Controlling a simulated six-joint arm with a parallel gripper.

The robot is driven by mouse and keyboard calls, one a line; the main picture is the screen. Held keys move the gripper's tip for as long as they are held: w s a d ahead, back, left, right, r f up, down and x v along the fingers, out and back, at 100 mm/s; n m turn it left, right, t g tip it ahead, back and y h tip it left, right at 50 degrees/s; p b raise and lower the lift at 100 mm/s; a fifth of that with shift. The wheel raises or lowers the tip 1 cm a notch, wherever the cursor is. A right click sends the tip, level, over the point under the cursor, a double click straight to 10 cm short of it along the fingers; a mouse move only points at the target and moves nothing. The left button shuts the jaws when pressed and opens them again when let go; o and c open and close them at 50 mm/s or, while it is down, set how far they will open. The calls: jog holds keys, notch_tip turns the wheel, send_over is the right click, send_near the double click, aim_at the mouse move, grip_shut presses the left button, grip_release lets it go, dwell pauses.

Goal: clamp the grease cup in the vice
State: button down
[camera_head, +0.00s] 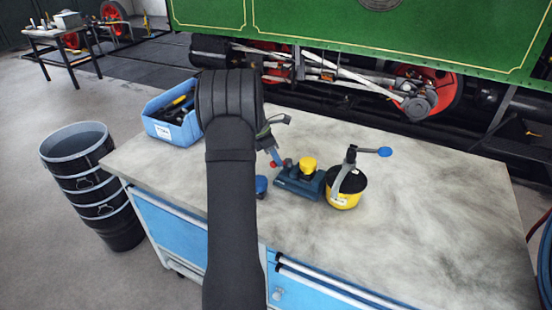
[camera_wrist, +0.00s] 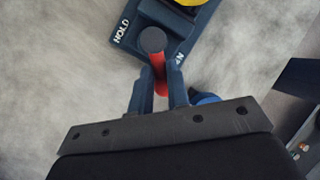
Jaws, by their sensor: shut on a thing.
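A dark blue vice (camera_head: 299,184) stands on the bench, with a yellow round piece (camera_head: 308,163), apparently the grease cup, at its jaws. In the wrist view the vice base (camera_wrist: 128,48) carries the word HOLD on the left and a label ending in N, partly hidden, on the right. A red lever (camera_wrist: 160,82) with a dark grey round end (camera_wrist: 153,40) lies between these labels. My gripper (camera_wrist: 158,78) is shut on the red lever. Only the edge of the yellow piece (camera_wrist: 188,2) shows there, so its seating in the jaws cannot be told.
A yellow and black pot (camera_head: 345,188) with a blue-knobbed lever stands right of the vice. A blue round thing (camera_head: 261,186) is just left of it, partly behind my arm. A blue bin (camera_head: 164,128) of tools stands at the back left. The bench's right side is clear.

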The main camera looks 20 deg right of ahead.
jog(key=m, duration=0.1)
jog(key=w+m+g+y, duration=0.1)
jog(key=m, duration=0.2)
jog(key=shift+w+d+f+m+g, duration=0.2)
jog(key=shift+w+m+g, duration=0.1)
jog(key=shift+w+m, duration=0.1)
jog(key=m+y, duration=0.1)
jog(key=w+d+m, duration=0.1)
jog(key=m, duration=0.1)
jog(key=shift+m+g+y, duration=0.3)
jog(key=shift+g+y, duration=0.1)
jog(key=m, duration=0.1)
jog(key=m+y, duration=0.1)
jog(key=shift+w+d+m, duration=0.25)
jog(key=shift+d+m, duration=0.05)
jog(key=shift+d, duration=0.05)
jog(key=m, duration=0.1)
jog(key=d+m+y, duration=0.1)
jog(key=m, duration=0.1)
jog(key=m+y, duration=0.1)
jog(key=shift+w+d, duration=0.2)
jog(key=shift+d, duration=0.1)
jog(key=shift+d+r+m+t+y, duration=0.15)
jog(key=shift+d+m+y, duration=0.15)
jog(key=shift+m, duration=0.5)
jog(key=shift+d+f+m+t+y, duration=0.15)
jog(key=shift+d+m+y, duration=0.15)
jog(key=shift+m, duration=0.5)
jog(key=shift+r, duration=0.1)
